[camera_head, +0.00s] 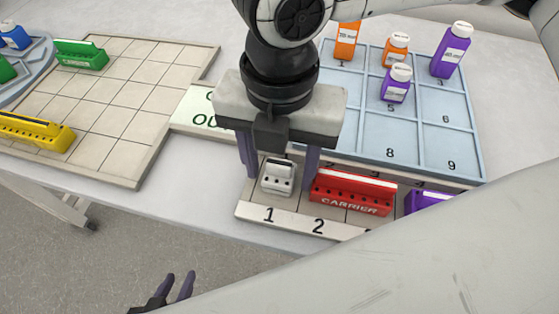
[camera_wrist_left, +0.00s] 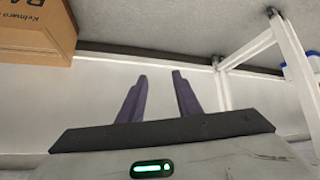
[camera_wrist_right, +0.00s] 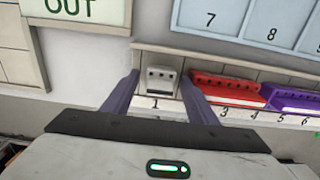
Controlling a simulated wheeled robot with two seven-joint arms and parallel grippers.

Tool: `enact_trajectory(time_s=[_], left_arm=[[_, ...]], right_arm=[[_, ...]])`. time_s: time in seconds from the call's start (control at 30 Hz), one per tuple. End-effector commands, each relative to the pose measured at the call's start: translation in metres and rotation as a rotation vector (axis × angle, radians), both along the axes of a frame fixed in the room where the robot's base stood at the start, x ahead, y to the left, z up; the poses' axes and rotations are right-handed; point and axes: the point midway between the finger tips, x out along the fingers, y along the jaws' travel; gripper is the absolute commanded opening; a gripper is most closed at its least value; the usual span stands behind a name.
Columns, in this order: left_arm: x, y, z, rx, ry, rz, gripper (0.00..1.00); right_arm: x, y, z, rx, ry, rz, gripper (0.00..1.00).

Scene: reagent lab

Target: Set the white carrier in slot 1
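The white carrier (camera_head: 278,176) is a small block with holes. It sits upright in the front rack behind the label 1, in slot 1 (camera_head: 269,214). It also shows in the right wrist view (camera_wrist_right: 161,80). My right gripper (camera_head: 279,175) points down over it with one finger on each side. In the right wrist view gaps show between the fingers and the carrier, so the gripper (camera_wrist_right: 160,85) is open. My left gripper (camera_head: 180,285) is open and empty, low over the floor in front of the table; it also shows in the left wrist view (camera_wrist_left: 160,80).
A red carrier (camera_head: 352,190) stands just right of the white one, with a purple carrier (camera_head: 428,199) beyond. Behind is a blue numbered tray (camera_head: 405,128) with several bottles. At left, a beige grid (camera_head: 115,125) holds green (camera_head: 82,54) and yellow (camera_head: 35,131) carriers.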

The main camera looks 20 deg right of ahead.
Motion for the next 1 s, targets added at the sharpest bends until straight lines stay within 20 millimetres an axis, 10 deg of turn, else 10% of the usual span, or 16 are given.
enact_trajectory(time_s=[0.37,1.0], left_arm=[[-0.003,0.0,-0.002,0.0,0.005,0.001,0.31],[-0.006,0.007,0.008,0.003,0.015,0.014,0.31]], right_arm=[[0.001,0.0,0.007,0.001,-0.003,-0.001,0.52],[0.0,0.0,0.119,0.001,-0.001,0.0,0.52]])
